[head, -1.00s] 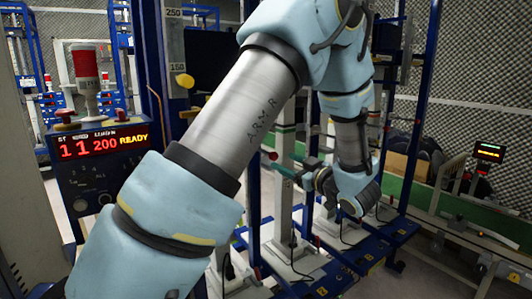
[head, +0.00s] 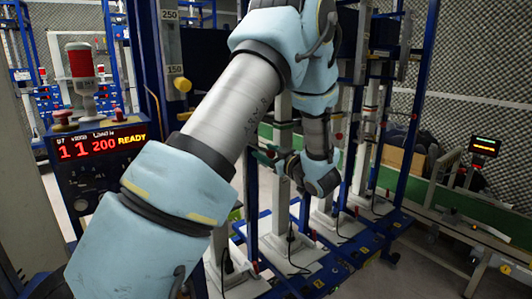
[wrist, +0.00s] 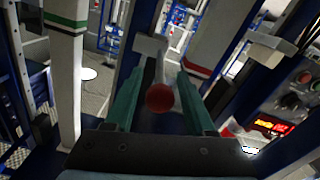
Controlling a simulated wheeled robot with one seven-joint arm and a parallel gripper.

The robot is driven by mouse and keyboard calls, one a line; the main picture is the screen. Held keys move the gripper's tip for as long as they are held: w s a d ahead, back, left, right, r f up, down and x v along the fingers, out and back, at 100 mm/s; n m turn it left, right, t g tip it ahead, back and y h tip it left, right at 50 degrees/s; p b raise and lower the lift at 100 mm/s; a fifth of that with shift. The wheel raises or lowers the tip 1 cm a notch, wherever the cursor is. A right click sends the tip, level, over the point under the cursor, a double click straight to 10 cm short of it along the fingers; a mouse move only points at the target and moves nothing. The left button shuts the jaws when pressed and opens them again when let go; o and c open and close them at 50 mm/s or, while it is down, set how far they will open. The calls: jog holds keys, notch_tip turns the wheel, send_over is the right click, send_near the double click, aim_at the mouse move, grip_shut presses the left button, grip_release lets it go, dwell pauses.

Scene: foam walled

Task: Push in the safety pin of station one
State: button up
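A round red knob (wrist: 160,97) on a pale grey shaft and bracket is in the middle of the wrist view; it looks like the safety pin. My gripper (wrist: 161,76) has its two teal fingers apart, one on each side of the knob. A narrow gap seems to show on both sides, so it is open and not clamped. In the head view my gripper (head: 264,156) is beside a white column, and the knob is hard to make out there. The control box (head: 100,180) at left reads "1 1 200 READY".
White upright columns with coloured bands, such as this one (wrist: 65,70), stand close on both sides. Further columns (head: 375,150) and a display (head: 484,146) are to the right.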

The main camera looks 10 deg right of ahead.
grip_shut()
dwell(1.1)
